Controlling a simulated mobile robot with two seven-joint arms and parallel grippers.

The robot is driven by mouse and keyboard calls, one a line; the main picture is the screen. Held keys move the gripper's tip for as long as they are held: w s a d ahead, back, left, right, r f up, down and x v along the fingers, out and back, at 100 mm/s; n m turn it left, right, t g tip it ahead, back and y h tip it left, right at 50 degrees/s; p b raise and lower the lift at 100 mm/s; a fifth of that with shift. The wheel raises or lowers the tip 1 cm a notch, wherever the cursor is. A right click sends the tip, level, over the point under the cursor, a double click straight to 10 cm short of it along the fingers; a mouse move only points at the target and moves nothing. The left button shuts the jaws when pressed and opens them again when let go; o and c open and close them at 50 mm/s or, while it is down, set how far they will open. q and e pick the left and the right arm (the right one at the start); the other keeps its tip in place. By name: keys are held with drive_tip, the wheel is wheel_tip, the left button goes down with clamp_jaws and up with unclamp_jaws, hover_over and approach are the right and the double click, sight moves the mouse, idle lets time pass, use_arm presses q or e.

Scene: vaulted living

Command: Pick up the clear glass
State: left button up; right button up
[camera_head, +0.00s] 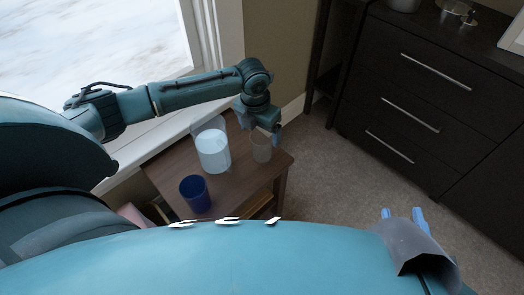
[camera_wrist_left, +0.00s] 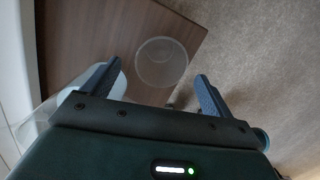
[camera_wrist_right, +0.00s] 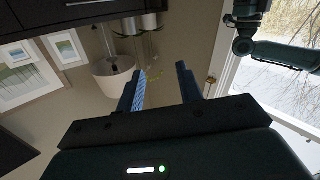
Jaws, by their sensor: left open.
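The clear glass (camera_head: 261,149) stands upright near the right end of a small brown wooden table. It also shows in the left wrist view (camera_wrist_left: 161,62), ahead of and between the open fingers. My left gripper (camera_head: 262,132) is open and empty, just above and beside the glass; whether it touches it cannot be told. In the left wrist view my left gripper (camera_wrist_left: 150,85) has its fingers spread wide. My right gripper (camera_head: 403,214) is low at the right of the head view. In its own wrist view the right gripper (camera_wrist_right: 160,80) is open and empty.
The wooden table (camera_head: 235,185) also bears a clear pitcher with whitish contents (camera_head: 213,150), close to the left gripper, and a blue cup (camera_head: 195,194). A window stands behind. A dark drawer cabinet (camera_head: 430,95) is at the right, with carpet (camera_head: 345,180) between.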

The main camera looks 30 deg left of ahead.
sight(262, 139)
use_arm(q)
drive_tip(key=f, duration=0.1)
drive_tip(key=f+b, duration=0.1)
drive_tip(key=f, duration=0.1)
drive_tip(key=f+b, duration=0.1)
drive_tip(key=shift+w+d+f, duration=0.1)
drive_tip(key=shift+w+f, duration=0.05)
drive_tip(key=shift+w, duration=0.2)
drive_tip(key=shift+f, duration=0.25)
use_arm(e)
drive_tip(key=shift+s+a+n+t+y, duration=0.1)
drive_tip(key=shift+a+n+t+y, duration=0.35)
drive_tip(key=shift+y, duration=0.25)
use_arm(q)
drive_tip(key=shift+w+r, duration=0.1)
drive_tip(key=c, duration=1.2)
